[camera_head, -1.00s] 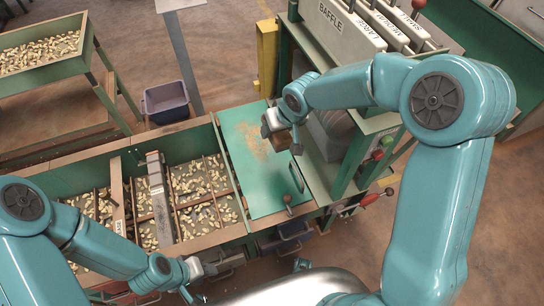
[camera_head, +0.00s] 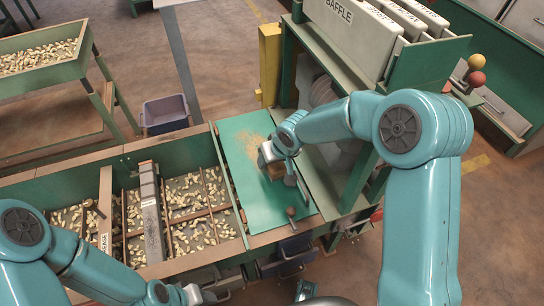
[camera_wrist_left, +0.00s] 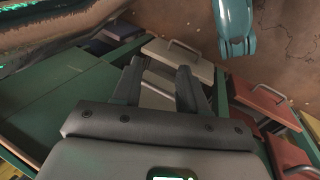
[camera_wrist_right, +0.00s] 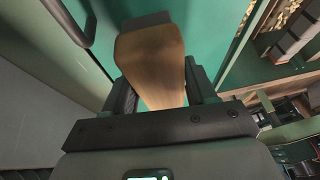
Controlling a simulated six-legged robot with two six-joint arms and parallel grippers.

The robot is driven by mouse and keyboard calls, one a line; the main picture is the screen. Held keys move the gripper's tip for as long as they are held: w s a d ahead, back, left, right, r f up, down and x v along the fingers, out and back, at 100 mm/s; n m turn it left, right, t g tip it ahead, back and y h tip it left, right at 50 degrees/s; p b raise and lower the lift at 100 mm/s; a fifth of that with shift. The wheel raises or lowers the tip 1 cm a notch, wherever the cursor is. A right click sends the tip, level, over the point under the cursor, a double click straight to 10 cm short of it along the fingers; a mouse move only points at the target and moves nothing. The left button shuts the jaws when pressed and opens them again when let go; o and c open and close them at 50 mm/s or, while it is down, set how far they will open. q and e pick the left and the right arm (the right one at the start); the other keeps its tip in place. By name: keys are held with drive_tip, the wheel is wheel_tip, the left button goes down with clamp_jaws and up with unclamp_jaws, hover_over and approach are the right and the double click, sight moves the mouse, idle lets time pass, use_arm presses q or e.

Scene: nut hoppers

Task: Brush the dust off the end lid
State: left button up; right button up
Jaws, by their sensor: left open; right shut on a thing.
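The end lid (camera_head: 250,190) is a flat green panel at the right end of the hopper row. Tan dust (camera_head: 252,148) lies on its upper part in the head view. My right gripper (camera_head: 276,160) is over the lid's right side, shut on a brush with a brown wooden block (camera_head: 276,172). The brush block also fills the middle of the right wrist view (camera_wrist_right: 150,65), between the fingers; whether its bristles touch the lid is hidden. My left gripper (camera_wrist_left: 160,85) is open and empty, low at the front left, beside the hopper front.
Hoppers with nuts (camera_head: 190,195) stand left of the lid. A dark lid handle (camera_head: 301,187) and a small knob (camera_head: 291,212) are near its right and front edges. The machine with the BAFFLE plate (camera_head: 350,38) rises at the right. A purple bin (camera_head: 166,113) stands behind.

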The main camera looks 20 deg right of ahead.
drive_tip(key=shift+f+b, duration=0.95)
drive_tip(key=shift+f, duration=0.1)
idle(0.5)
drive_tip(key=shift+w+r+p, duration=0.2)
drive_tip(key=shift+w+p, duration=0.25)
drive_tip(key=shift+p, duration=0.05)
drive_tip(key=shift+w+p, duration=0.5)
drive_tip(key=shift+w, duration=0.35)
drive_tip(key=shift+w+a+f+p, duration=0.15)
drive_tip(key=shift+w+p, duration=0.55)
drive_tip(key=shift+w, duration=0.95)
drive_tip(key=shift+w+f+p, duration=0.1)
drive_tip(key=shift+w+p, duration=0.2)
drive_tip(key=shift+w, duration=0.85)
drive_tip(key=shift+w+a+f, duration=0.1)
drive_tip(key=shift+w, duration=4)
drive_tip(key=shift+w+a+r, duration=0.15)
drive_tip(key=shift+w+r, duration=0.1)
drive_tip(key=shift+w, duration=0.1)
